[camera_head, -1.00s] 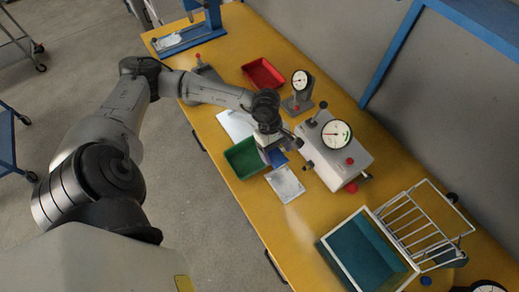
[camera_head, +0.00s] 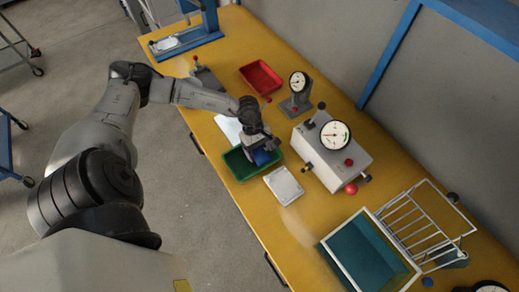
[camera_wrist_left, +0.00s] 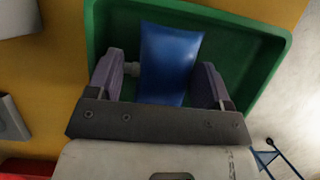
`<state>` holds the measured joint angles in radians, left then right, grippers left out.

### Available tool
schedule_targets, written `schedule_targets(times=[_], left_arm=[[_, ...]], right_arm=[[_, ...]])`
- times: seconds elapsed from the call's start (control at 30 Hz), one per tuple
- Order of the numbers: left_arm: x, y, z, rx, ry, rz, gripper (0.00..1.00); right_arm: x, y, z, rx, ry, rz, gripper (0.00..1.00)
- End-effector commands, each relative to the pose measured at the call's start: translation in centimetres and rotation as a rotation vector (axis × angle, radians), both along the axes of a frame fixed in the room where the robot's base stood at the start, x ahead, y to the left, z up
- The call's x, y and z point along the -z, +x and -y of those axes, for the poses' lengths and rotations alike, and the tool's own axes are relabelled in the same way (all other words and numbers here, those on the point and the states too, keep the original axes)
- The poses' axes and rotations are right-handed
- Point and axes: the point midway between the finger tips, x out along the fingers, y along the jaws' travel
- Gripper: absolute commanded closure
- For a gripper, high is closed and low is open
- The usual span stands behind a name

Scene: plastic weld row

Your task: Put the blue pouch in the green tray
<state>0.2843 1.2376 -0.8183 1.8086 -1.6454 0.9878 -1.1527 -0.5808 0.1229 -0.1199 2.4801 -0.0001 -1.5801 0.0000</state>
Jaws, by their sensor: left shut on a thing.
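The blue pouch (camera_head: 263,157) is between the fingers of my left gripper (camera_head: 258,150), which is shut on it. The pouch also shows in the left wrist view (camera_wrist_left: 170,52), with a gripper finger on either side. The green tray (camera_head: 238,173) is directly under the gripper, and its floor and walls (camera_wrist_left: 270,50) surround the pouch in the wrist view. I cannot tell whether the pouch touches the tray floor. My right gripper is not in view.
A pale flat plate (camera_head: 284,186) lies right beside the tray. A grey gauge box (camera_head: 330,157) and a small gauge stand (camera_head: 297,102) are close on the right. A red tray (camera_head: 261,77) stands farther back. A teal bin (camera_head: 365,255) is at the front right.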

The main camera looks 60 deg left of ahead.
Motion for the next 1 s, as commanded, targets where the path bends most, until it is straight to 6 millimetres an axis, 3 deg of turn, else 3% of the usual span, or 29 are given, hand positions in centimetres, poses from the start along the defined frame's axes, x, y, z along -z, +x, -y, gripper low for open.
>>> schedule_targets(times=[0.4, 0.43, 0.5, 0.77, 1.0], left_arm=[[0.6, 0.0, 0.0, 0.0, 0.001, 0.001, 0.49], [0.5, 0.0, -0.1, 0.0, 0.001, 0.001, 0.24], [0.4, 0.0, 0.0, 0.0, 0.001, 0.001, 0.17], [0.3, 0.0, 0.0, 0.0, 0.001, 0.001, 0.16], [-2.1, 0.0, -1.0, 0.0, 0.004, 0.003, 0.16]], right_arm=[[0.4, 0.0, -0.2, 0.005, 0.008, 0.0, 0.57], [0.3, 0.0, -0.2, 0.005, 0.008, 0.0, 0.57], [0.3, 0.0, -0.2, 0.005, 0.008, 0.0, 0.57], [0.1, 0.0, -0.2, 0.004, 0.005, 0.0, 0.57], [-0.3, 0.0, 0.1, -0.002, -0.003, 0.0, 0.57]])
